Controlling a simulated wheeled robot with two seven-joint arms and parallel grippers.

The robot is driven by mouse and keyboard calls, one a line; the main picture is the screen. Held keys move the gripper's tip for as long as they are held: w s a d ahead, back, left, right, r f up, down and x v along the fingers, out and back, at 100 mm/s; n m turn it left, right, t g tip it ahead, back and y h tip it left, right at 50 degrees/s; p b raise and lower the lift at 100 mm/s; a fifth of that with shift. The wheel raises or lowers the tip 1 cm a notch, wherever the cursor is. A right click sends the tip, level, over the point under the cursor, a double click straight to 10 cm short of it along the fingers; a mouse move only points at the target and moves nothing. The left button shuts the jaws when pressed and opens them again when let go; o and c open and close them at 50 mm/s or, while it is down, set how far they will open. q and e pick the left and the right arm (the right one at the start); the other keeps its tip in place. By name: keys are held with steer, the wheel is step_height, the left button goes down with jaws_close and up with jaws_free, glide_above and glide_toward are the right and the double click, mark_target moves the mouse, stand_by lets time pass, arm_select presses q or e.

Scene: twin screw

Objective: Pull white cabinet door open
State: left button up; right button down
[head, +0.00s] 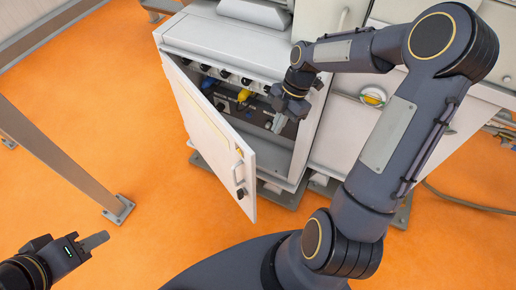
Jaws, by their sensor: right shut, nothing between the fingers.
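The white cabinet door (208,125) stands partly open in the head view, swung out to the left from the white cabinet (316,122). Its handle (237,168) is near the free edge, with a small black latch (241,192) below it. My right gripper (277,123) is shut and empty at the cabinet opening, behind the door's free edge and apart from the handle. My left gripper (103,239) is at the lower left, over the floor and far from the door; its finger gap cannot be made out.
Dark fittings, a blue plug (208,83) and a yellow plug (244,95) show inside the cabinet. A metal post (65,158) stands at left. Another white unit with a yellow round knob (374,97) is at right. The orange floor (150,190) before the door is clear.

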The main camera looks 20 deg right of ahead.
steer(key=s+a+f, duration=0.1)
steer(key=a+f, duration=0.6)
steer(key=f, duration=0.1)
steer(key=shift+s+f, duration=0.15)
steer(key=shift+s, duration=0.15)
steer(key=shift+a, duration=0.1)
